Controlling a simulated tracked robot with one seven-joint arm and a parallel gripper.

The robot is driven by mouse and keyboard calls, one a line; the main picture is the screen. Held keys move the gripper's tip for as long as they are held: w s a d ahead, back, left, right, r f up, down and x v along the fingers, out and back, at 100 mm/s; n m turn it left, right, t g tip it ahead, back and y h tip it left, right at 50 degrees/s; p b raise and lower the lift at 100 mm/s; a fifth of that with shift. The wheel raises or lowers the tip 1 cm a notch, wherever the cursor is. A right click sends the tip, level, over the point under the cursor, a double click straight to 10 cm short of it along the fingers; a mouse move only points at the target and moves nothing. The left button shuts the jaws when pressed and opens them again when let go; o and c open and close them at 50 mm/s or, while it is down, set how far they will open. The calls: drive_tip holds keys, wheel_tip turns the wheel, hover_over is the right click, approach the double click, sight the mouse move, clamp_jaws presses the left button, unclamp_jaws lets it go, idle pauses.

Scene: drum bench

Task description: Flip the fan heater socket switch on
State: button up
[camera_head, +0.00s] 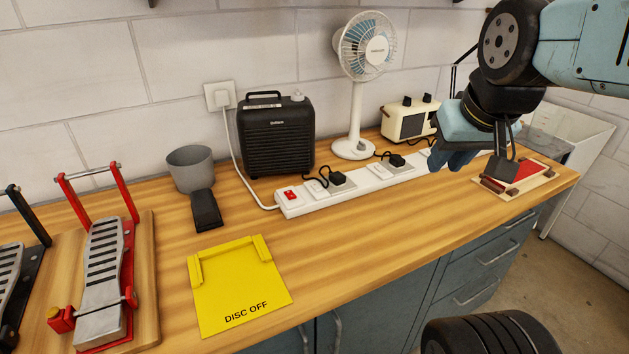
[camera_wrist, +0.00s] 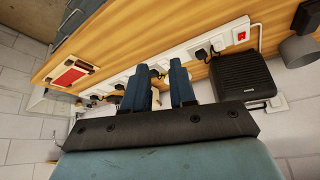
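The black box-shaped heater (camera_head: 278,136) stands on the bench against the wall, behind the left end of a long white power strip (camera_head: 300,205). The strip has a red switch (camera_head: 290,195) at its left end. Black plugs, including one in front of the heater (camera_head: 338,178), sit in its sockets, with small pale switches (camera_head: 313,188) beside them. I cannot tell how these switches are set. My gripper (camera_head: 458,160) is over the strip's right part, well right of the heater, and hides that end. In the wrist view its blue fingers (camera_wrist: 160,85) are apart and empty.
A white desk fan (camera_head: 355,148) and a cream radio-like box (camera_head: 407,120) stand behind the strip. The wood in front of the strip is clear.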

drive_tip(key=shift+w+a+r, duration=0.1)
drive_tip(key=shift+w+a, duration=0.05)
drive_tip(key=shift+w, duration=0.25)
drive_tip(key=shift+c, duration=1.4)
drive_tip(key=w+a, duration=0.2)
drive_tip(key=w, duration=0.2)
drive_tip(key=w+a+n+g, duration=0.1)
drive_tip(key=w+a, duration=0.1)
drive_tip(key=w, duration=0.2)
drive_tip(key=w+a+n, duration=0.1)
drive_tip(key=w+a, duration=0.2)
drive_tip(key=w, duration=0.1)
drive_tip(key=shift+w+f+g+y, duration=0.2)
drive_tip(key=shift+f+g+y, duration=0.1)
drive_tip(key=shift+f, duration=0.05)
clamp_jaws()
drive_tip(key=w+a+f+n+g, duration=0.1)
drive_tip(key=w+a+f+n, duration=0.1)
drive_tip(key=w+a+f, duration=0.3)
drive_tip(key=shift+w+a+f+n, duration=0.3)
drive_tip(key=shift+w+a+f, duration=0.1)
drive_tip(key=shift+w+a, duration=2)
